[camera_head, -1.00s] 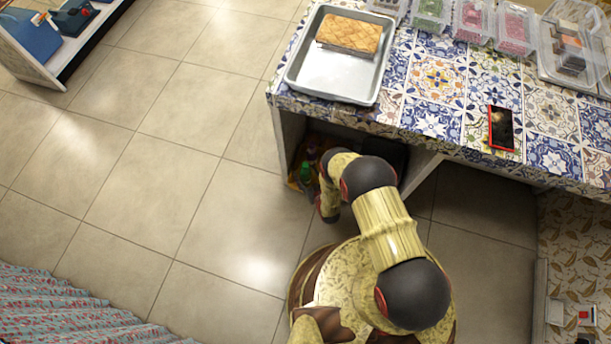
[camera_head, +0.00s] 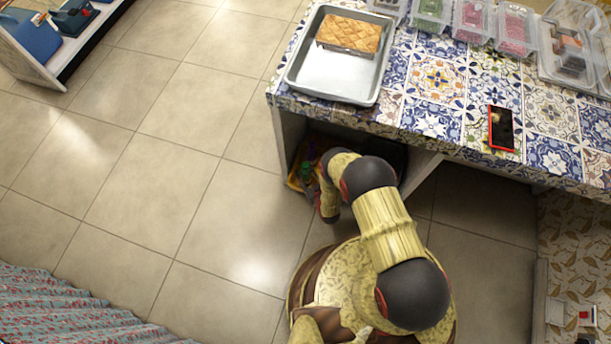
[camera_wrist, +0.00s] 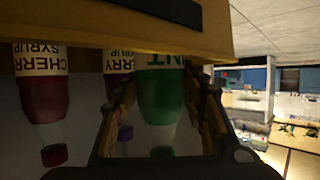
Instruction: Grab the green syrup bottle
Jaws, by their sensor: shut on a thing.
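The green syrup bottle (camera_wrist: 160,95) is in the middle of the wrist view, with part of a label ending in "NT" at the top. My gripper (camera_wrist: 163,125) is shut on it, one finger along each side of the bottle. In the head view the green bottle (camera_head: 306,172) shows small under the counter, beside the end of my arm. The fingers themselves are hard to make out there.
A red cherry syrup bottle (camera_wrist: 43,100) stands left of my gripper, and a second, darker bottle (camera_wrist: 118,85) is close by the left finger. A yellow crate edge (camera_wrist: 150,30) lies near them. The counter (camera_head: 430,85) overhangs the compartment; floor to the left is clear.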

